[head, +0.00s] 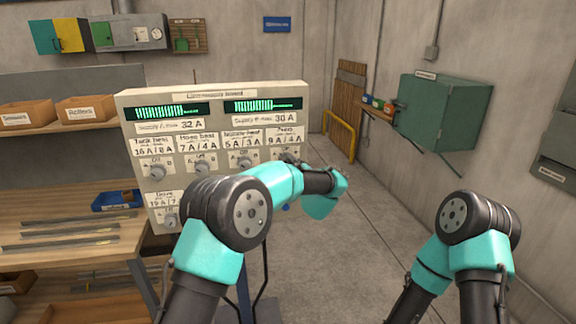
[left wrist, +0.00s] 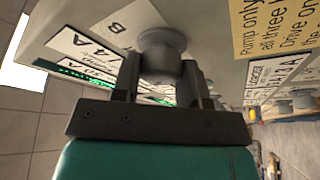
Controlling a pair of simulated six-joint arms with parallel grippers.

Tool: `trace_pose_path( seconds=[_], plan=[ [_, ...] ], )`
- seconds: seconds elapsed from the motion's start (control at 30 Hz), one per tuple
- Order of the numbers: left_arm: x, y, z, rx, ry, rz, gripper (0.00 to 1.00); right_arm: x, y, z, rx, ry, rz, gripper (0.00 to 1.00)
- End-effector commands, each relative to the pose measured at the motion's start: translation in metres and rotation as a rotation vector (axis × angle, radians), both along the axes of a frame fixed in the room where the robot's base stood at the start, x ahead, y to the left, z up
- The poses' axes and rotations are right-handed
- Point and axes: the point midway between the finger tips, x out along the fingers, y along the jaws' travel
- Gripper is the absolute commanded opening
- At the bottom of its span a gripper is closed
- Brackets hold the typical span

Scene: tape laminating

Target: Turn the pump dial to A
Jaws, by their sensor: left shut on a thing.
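The pump dial (head: 287,157) is a grey round knob below the 9 A / 4 A label at the right end of the control panel's (head: 215,96) upper dial row. It is partly hidden by my left arm in the head view. In the left wrist view the grey dial (left wrist: 162,48) sits between the fingers of my left gripper (left wrist: 160,82), which is shut on it. A white label with a B lies beside it. The dial's pointer mark cannot be made out. In the head view the fingertips are hard to see behind my wrist. My right arm is at the right; its gripper is out of view.
Other dials (head: 157,172) line the panel, with two green displays above. A yellow note (left wrist: 275,28) is on the panel. A wooden bench (head: 60,235) with metal strips and a blue bin (head: 117,200) stands left. A green cabinet (head: 445,110) hangs right. The middle floor is clear.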

Motion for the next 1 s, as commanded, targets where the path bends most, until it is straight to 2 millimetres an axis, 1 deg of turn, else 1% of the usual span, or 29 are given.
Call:
trace_pose_path(
  seconds=[0.23, 0.67, 0.7, 0.9, 0.93, 1.0],
  plan=[
    [-0.0002, 0.0001, -0.0007, -0.079, -0.014, 0.001, 0.16, 0.0000, 0.0000, 0.0000, 0.000, 0.000, 0.000, 0.00],
    [-0.0001, 0.0002, -0.0009, -0.089, -0.016, 0.000, 0.16, 0.0000, 0.0000, 0.0000, 0.000, 0.000, 0.000, 0.00],
    [-0.0002, 0.0001, -0.0009, -0.089, -0.016, 0.000, 0.44, 0.0000, 0.0000, 0.0000, 0.000, 0.000, 0.000, 0.00],
    [0.0000, 0.0001, -0.0004, -0.089, -0.017, 0.000, 0.63, 0.0000, 0.0000, 0.0000, 0.000, 0.000, 0.000, 0.00],
    [0.0000, 0.0001, -0.0004, -0.089, -0.017, 0.000, 0.65, 0.0000, 0.0000, 0.0000, 0.000, 0.000, 0.000, 0.00],
    [-0.0001, 0.0001, -0.0003, -0.089, -0.017, 0.000, 0.65, 0.0000, 0.0000, 0.0000, 0.000, 0.000, 0.000, 0.00]
  ],
)
